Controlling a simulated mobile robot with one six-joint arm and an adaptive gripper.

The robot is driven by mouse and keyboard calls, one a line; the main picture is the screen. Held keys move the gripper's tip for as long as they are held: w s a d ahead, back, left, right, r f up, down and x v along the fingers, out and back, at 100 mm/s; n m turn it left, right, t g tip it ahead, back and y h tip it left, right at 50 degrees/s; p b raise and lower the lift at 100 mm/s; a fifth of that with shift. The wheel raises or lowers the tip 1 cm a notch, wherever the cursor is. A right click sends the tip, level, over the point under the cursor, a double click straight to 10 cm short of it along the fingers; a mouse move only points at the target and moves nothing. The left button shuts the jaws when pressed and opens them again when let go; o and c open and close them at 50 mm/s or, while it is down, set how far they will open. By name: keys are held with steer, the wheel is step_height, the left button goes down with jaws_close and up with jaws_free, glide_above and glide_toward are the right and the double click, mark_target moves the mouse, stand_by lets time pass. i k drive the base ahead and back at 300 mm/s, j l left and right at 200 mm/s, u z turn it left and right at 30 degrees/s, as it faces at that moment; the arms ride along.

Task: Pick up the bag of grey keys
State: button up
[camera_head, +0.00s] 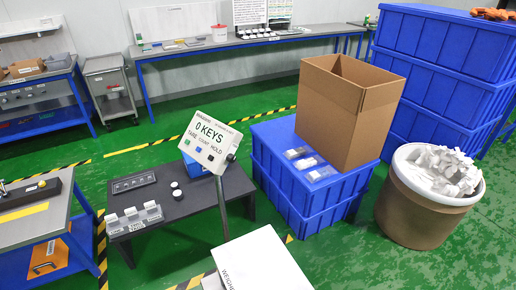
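Three small clear bags lie in a row on the blue crate, in front of the tall open cardboard box. The far bag (298,152) and the near bag (321,174) look greyish, and the middle bag (309,163) looks whiter. They are too small for me to tell which one holds the grey keys. My gripper is not in view.
The blue crate stack (300,200) stands beside a drum (428,212) filled with white scraps. The cardboard box (348,110) stands just behind the bags. A display reading "0 KEYS" (211,140) stands by a dark low table (190,197). A white weighing surface (262,262) is at the bottom.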

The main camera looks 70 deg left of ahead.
mark_target(290, 155)
steer(key=i+j+u, duration=0.1)
steer(key=i+u, duration=0.15)
steer(key=i, duration=0.4)
steer(key=i+u, duration=0.3)
steer(key=i, duration=0.35)
steer(key=i+l+u, duration=0.25)
steer(key=i, duration=0.35)
steer(key=i+j+u, duration=0.2)
steer(key=u, duration=0.25)
steer(key=i+j+u, duration=0.1)
steer(key=i+u, duration=0.6)
steer(key=u, duration=0.25)
steer(key=i+l+u, duration=0.1)
steer(key=i+u, duration=0.2)
steer(key=u, duration=0.15)
steer(key=i+l+u, duration=0.2)
steer(key=u, duration=0.25)
steer(key=i+j+u, duration=0.1)
steer(key=i+u, duration=0.2)
steer(key=i, duration=0.35)
steer(key=i+u, duration=0.35)
steer(key=i, duration=0.35)
